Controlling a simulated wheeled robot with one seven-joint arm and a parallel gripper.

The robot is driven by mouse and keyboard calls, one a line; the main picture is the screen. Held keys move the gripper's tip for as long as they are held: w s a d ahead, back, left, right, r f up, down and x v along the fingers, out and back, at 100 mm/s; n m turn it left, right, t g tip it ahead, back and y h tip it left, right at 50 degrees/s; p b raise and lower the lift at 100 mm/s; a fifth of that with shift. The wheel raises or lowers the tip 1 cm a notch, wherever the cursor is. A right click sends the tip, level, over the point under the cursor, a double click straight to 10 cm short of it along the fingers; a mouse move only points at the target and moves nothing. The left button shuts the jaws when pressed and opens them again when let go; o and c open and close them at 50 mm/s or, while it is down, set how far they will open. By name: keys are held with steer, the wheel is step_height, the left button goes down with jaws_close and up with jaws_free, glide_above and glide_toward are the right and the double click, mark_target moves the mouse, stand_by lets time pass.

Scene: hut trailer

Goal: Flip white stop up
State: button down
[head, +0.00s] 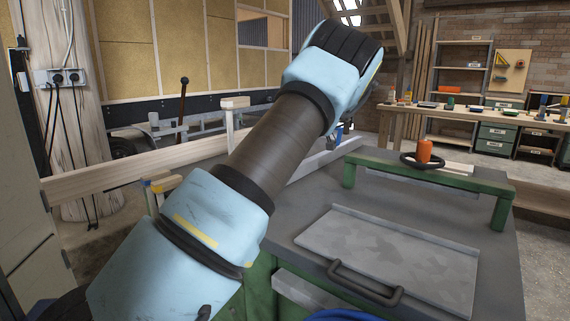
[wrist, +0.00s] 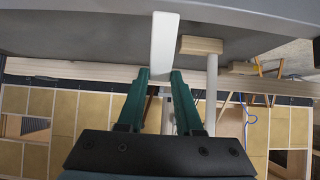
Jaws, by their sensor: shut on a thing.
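The white stop (wrist: 164,48) is a flat pale bar in the wrist view. It runs from the grey surface at the top of the picture down between my fingers. My gripper (wrist: 160,75) has two green fingers, one on each side of the bar, and is shut on it. The bar's lower part continues behind and between the fingers. In the head view my arm crosses the middle, and my gripper and the white stop cannot be made out behind it.
A wooden block on a pale post (wrist: 211,85) stands close right of my fingers. A long wooden beam (head: 130,167) runs at the left. A grey-topped bench (head: 290,215) with a green raised bar (head: 430,176) and an orange bottle (head: 424,150) is at the right.

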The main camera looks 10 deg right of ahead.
steer(key=s+d+t+y+b, duration=0.1)
steer(key=t+b, duration=0.1)
steer(key=b, duration=0.4)
steer(key=s+d+t+y+b, duration=0.1)
steer(key=t+y+b, duration=0.1)
steer(key=b, duration=0.5)
steer(key=s+d+t+y+b, duration=0.1)
steer(key=y+b, duration=0.1)
steer(key=b, duration=0.5)
steer(key=shift+s+d+f+t, duration=0.15)
steer(key=shift+s+f+t, duration=0.15)
steer(key=shift+t, duration=0.1)
steer(key=shift+r, duration=0.1)
steer(key=c, duration=0.6)
jaws_free()
steer(key=shift+o, duration=0.2)
step_height(320, 180, up, 10)
steer(key=p, duration=0.2)
